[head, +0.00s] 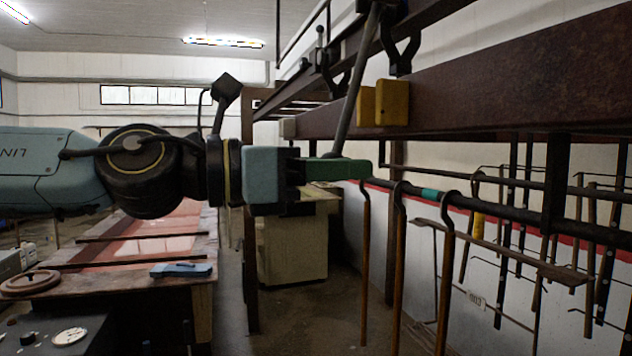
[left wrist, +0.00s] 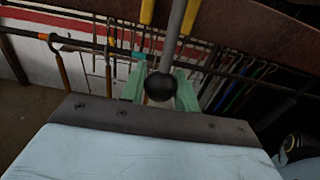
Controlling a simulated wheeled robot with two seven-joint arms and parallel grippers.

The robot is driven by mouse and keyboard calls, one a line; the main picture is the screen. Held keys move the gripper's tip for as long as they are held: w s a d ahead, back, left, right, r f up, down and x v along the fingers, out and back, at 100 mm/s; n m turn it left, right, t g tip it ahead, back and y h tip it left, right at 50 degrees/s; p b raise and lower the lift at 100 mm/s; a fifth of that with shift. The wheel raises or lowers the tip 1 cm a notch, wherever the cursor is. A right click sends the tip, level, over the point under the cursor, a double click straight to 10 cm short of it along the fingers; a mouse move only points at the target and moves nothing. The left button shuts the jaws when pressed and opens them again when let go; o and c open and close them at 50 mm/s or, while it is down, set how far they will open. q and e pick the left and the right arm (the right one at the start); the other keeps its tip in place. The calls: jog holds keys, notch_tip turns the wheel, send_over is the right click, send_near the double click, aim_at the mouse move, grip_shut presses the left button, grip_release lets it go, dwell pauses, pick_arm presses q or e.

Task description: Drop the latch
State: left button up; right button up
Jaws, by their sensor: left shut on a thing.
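The latch looks to be the long grey bar (head: 355,85) that hangs tilted from the upper rail, its top end near the top edge of the head view. In the left wrist view the bar (left wrist: 175,30) ends in a black ball knob (left wrist: 155,84). My left gripper (head: 338,169), with green fingers, is shut on the knob end of the latch. Two yellow blocks (head: 368,106) sit on the brown beam, just right of the bar. In the left wrist view the bar lines up between the yellow pieces (left wrist: 147,11). My right gripper is not in view.
The brown beam (head: 520,75) runs across the right. Below it, a dark rail (head: 510,212) carries several hooks and hanging rods close to my left gripper. A wooden bench (head: 110,283) with a blue tool stands lower left, a pale cabinet (head: 291,245) behind.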

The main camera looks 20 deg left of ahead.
pick_arm(q)
jog(key=shift+f+b+x, duration=0.2)
jog(key=shift+b+x, duration=0.55)
jog(key=shift+x, duration=0.7)
jog(key=shift+f+b+x, duration=0.15)
jog(key=shift+b+x, duration=0.6)
jog(key=shift+x, duration=0.7)
jog(key=o, duration=0.9)
jog(key=shift+c, duration=0.2)
